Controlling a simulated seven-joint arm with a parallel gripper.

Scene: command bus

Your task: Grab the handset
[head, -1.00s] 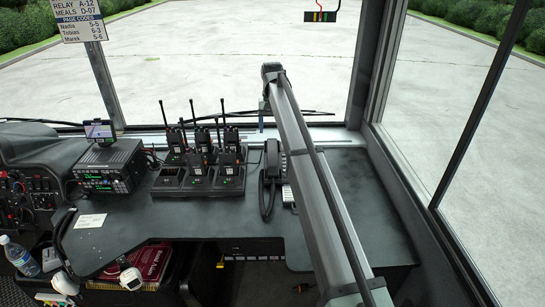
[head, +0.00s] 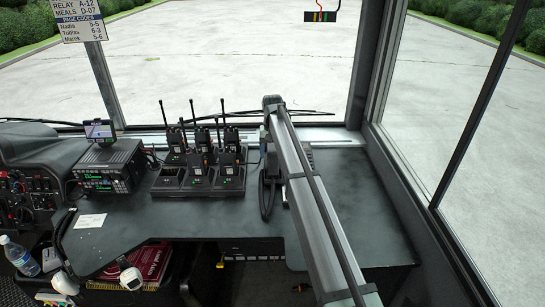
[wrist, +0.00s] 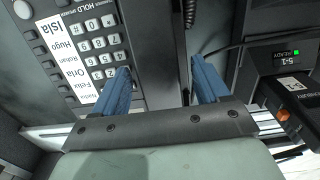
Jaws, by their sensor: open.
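The black handset (head: 270,164) is near the back of the dark desk, right of the radios, largely hidden by my arm in the head view. In the wrist view, a smooth dark grey body (wrist: 156,45) between my fingers looks like the handset, beside a keypad (wrist: 97,42) with name labels. Its coiled cord (wrist: 188,12) shows at the top. My gripper (wrist: 160,82) is open, with blue fingers on either side of that body; contact cannot be told. In the head view my gripper (head: 265,140) is mostly hidden behind the arm.
A charger rack (head: 198,190) with several handheld radios stands close to the left of the handset. A radio unit (head: 108,165) with a small screen is farther left. The windshield ledge is behind. The desk (head: 370,215) is clear to the right.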

